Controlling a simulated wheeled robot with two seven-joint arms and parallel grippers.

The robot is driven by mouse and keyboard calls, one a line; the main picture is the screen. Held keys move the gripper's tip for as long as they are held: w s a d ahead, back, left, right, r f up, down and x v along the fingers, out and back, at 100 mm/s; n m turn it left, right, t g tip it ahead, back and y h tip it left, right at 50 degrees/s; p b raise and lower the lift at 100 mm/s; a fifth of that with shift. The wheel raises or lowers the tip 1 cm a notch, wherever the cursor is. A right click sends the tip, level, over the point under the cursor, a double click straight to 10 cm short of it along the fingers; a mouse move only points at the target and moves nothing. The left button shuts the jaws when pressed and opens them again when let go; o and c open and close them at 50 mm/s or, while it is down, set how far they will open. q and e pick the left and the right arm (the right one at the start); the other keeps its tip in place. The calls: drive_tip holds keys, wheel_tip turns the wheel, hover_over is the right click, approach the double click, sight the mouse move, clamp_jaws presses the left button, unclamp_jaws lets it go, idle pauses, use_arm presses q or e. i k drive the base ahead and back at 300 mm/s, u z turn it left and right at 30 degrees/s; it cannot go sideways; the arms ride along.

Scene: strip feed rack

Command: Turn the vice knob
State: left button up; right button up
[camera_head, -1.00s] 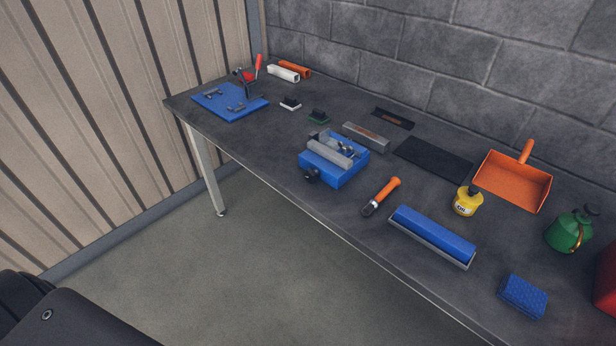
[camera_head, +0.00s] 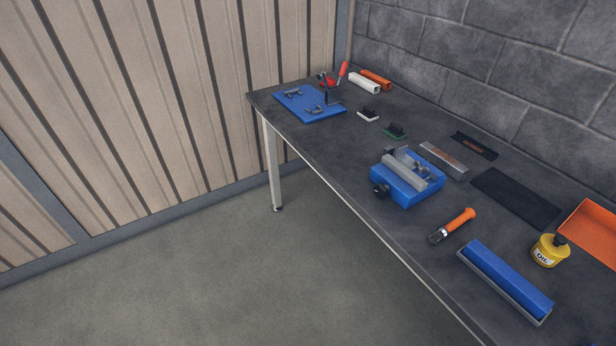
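The vice (camera_head: 408,178) has a blue body with grey metal jaws and sits on the dark workbench near its front edge, right of centre. Its black knob (camera_head: 380,188) sticks out on the front left side of the vice, towards the bench edge. The knob's turn angle is too small to make out. Neither of my grippers is in view, and nothing touches the vice or knob.
The bench (camera_head: 330,141) carries a blue plate with clamps (camera_head: 309,104), an orange-handled tool (camera_head: 453,225), a blue roll-like block (camera_head: 505,279) and a yellow bottle (camera_head: 549,250). The floor (camera_head: 230,285) before the bench is clear.

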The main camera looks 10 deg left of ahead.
sight(381, 190)
drive_tip(key=u, duration=1.15)
drive_tip(key=i, duration=3.6)
drive_tip(key=z, duration=4.65)
